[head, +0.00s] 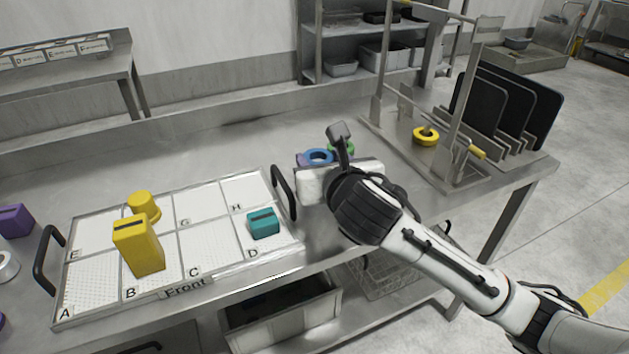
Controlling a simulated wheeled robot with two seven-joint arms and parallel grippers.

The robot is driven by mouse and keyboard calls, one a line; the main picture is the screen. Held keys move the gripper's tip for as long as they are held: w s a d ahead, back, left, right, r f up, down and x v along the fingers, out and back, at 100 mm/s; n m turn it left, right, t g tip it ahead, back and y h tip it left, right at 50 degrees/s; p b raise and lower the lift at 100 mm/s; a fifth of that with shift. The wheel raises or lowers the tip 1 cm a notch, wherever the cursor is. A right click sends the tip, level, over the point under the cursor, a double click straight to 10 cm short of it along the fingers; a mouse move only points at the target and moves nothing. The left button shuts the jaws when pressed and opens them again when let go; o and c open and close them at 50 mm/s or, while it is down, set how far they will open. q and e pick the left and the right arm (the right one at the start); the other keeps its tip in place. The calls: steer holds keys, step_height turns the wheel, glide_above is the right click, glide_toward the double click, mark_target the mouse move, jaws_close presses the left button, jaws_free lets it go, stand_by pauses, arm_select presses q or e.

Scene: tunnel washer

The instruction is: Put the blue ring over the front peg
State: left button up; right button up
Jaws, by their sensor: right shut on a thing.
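The blue ring (319,156) shows just beyond the white body of my right gripper (336,156), at the middle of the table. My right gripper is shut on the blue ring, though its fingertips and the contact are mostly hidden behind the gripper body. A green ring (347,148) and a purple item (302,160) show close by, partly hidden. A metal fixture (445,178) stands on the table to the right, with a yellow ring (426,135) on it. I cannot tell clearly which upright is the front peg. My left gripper is out of view.
A tray marked Front (215,275) with lettered compartments holds a tall yellow block (138,246), a yellow round piece (143,205) and a teal block (263,223). Dark panels (510,105) stand upright in a rack at the right. The table behind the tray is clear.

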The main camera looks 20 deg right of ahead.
steer(key=shift+f+b, duration=0.65)
steer(key=shift+f, duration=1.25)
steer(key=shift+f, duration=0.1)
steer(key=o, duration=1)
steer(key=shift+o, duration=0.2)
